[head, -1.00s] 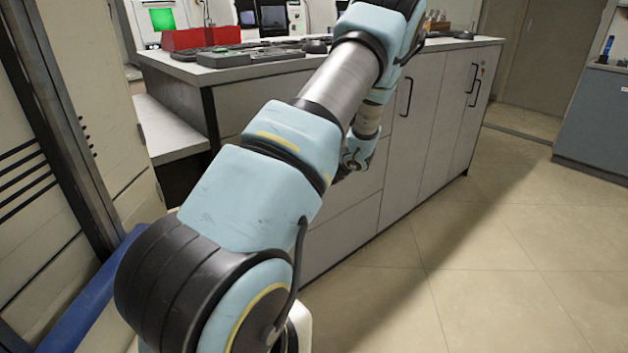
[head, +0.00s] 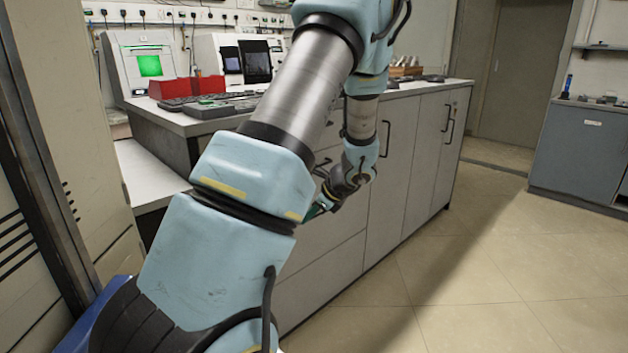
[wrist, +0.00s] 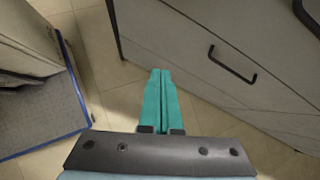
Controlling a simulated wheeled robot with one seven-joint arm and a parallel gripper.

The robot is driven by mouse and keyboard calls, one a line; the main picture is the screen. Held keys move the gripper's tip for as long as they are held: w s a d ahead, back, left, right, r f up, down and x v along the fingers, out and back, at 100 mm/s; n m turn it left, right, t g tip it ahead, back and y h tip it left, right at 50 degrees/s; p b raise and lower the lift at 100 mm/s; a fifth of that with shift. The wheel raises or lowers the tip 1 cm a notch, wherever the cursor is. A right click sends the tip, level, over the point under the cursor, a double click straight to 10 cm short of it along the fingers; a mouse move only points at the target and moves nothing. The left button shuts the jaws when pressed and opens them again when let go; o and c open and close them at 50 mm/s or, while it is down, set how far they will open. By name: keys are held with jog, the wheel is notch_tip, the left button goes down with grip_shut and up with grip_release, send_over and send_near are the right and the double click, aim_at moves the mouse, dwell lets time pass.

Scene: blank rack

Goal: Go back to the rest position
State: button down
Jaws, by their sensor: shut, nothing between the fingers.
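My gripper (wrist: 161,88) shows in the wrist view with its two green fingers pressed together and nothing between them. It points down toward the tiled floor, close beside the grey cabinet front (wrist: 220,55). In the head view my gripper (head: 314,211) is mostly hidden behind my arm; only a bit of green shows in front of the drawers. My blue and silver arm crosses the middle of the head view.
Cabinet handles (wrist: 232,66) stick out near my gripper. Open floor (head: 470,290) lies to the right. A grey cabinet (head: 580,152) stands far right.

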jog(key=s+a+r+n+g+h+p, duration=0.1)
jog(key=s+a+r+n+h+p, duration=0.1)
jog(key=s+r+n, duration=0.6)
jog(key=s+a+r+n+g+h+p, duration=0.2)
jog(key=s+a+r+n+h+p, duration=0.1)
jog(key=s+r+n, duration=0.6)
jog(key=shift+s+a+n+h+p, duration=0.3)
jog(key=shift+s+n+h+p, duration=0.4)
jog(key=shift+s+n+p, duration=1)
jog(key=shift+s+n+b, duration=0.4)
jog(key=shift+s+b, duration=0.05)
